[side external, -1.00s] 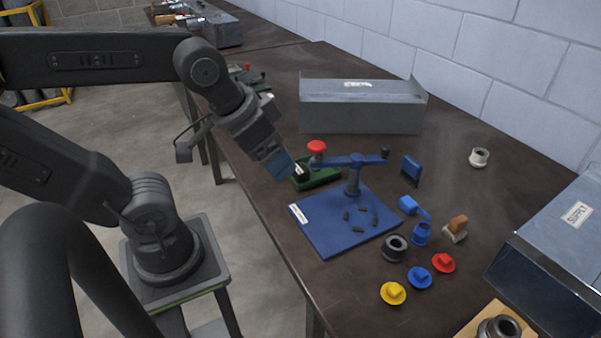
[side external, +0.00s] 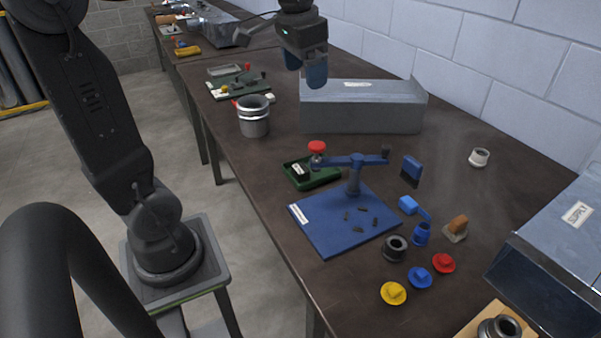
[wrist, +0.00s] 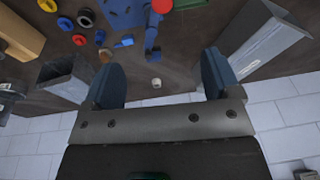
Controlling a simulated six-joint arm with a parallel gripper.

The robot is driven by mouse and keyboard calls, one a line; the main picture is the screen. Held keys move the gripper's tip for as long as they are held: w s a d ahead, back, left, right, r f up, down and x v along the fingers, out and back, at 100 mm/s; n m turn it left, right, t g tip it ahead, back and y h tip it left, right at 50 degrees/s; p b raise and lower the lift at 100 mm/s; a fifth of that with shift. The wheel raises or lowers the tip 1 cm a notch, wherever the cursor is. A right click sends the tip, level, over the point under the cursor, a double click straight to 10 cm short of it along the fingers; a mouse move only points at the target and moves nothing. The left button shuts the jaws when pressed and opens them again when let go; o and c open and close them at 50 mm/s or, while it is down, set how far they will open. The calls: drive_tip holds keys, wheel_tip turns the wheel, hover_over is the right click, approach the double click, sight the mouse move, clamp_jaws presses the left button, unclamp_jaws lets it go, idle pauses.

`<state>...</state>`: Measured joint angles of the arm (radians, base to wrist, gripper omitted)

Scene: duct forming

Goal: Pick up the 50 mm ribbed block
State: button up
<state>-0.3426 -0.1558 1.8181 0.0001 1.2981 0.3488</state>
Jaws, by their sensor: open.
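My gripper (side external: 309,72) is raised above the back of the table, in front of the long grey box. Its two blue fingers are apart in the wrist view (wrist: 162,76), with nothing between them. I cannot tell for sure which piece is the 50 mm ribbed block. A small dark block with a pale top (side external: 300,170) sits in a green tray (side external: 325,180). A silver banded cylinder (side external: 254,122) stands upright to its left and back. A dark ring (side external: 395,248) lies right of the blue plate. My gripper touches none of these.
A blue plate (side external: 322,235) carries a lever tool (side external: 355,165) with a red knob. The long grey box (side external: 362,112) stands behind it. Red (side external: 443,263), blue (side external: 419,278) and yellow (side external: 393,293) knobs lie front right. A supply box (side external: 560,250) stands far right.

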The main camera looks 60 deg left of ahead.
drive_tip(key=w+a+f+g, duration=0.25)
drive_tip(key=w+a, duration=0.25)
drive_tip(key=a, duration=0.6)
hover_over(300, 168)
drive_tip(key=shift+t+h, duration=0.3)
drive_tip(key=shift+t, duration=0.05)
wheel_tip(300, 168, down, 24)
drive_tip(key=shift+w+d+f, duration=0.1)
drive_tip(key=shift+f, duration=3.15)
drive_tip(key=c, duration=1.2)
